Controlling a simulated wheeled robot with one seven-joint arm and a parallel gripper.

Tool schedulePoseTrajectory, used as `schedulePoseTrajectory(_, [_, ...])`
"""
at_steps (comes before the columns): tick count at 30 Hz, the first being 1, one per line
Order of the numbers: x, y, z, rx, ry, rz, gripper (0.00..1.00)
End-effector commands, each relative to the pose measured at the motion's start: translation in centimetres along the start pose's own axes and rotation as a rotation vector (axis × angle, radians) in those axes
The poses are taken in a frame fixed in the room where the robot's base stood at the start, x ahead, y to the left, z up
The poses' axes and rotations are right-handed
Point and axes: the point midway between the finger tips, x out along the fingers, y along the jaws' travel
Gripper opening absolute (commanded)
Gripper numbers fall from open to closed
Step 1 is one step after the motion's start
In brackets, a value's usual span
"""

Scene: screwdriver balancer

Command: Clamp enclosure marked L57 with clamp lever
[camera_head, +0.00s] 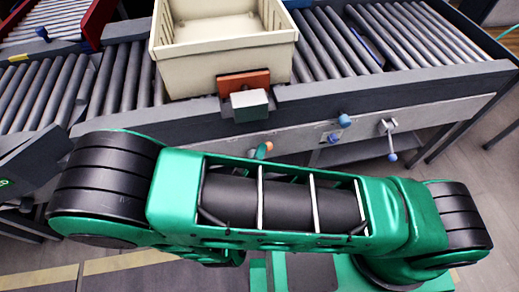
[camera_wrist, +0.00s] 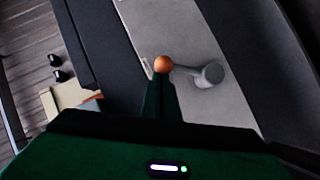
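A clamp lever with an orange ball knob (camera_wrist: 163,64) and a grey arm (camera_wrist: 208,74) is mounted on the pale front panel in the wrist view. My gripper (camera_wrist: 161,84) shows there as a narrow green finger shape, with its tip right at the knob. Whether it touches or grips the knob is unclear. In the head view the orange knob (camera_head: 268,147) just shows beside my green fingertip (camera_head: 260,153); my arm hides most of the gripper. A cream open enclosure (camera_head: 224,55) stands on the rollers above. No L57 marking is readable.
A red-orange block (camera_head: 243,82) and a white block (camera_head: 250,105) sit at the enclosure's front. Two blue-knobbed levers (camera_head: 343,121) (camera_head: 389,136) are on the panel to the right. The roller conveyor (camera_head: 350,40) spans the back, with a red bin at upper left.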

Motion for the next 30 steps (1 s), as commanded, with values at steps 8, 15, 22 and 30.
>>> schedulePoseTrajectory(8, [0.2,0.2,0.5,-0.007,-0.011,0.006,0.00])
schedulePoseTrajectory(15, [-0.5,0.3,-0.5,-0.003,-0.011,0.005,0.00])
schedulePoseTrajectory(22, [-3.5,0.6,-2.7,-0.001,-0.008,0.001,0.00])
schedulePoseTrajectory(30, [-8.9,0.9,-2.7,0.002,-0.008,0.002,0.00])
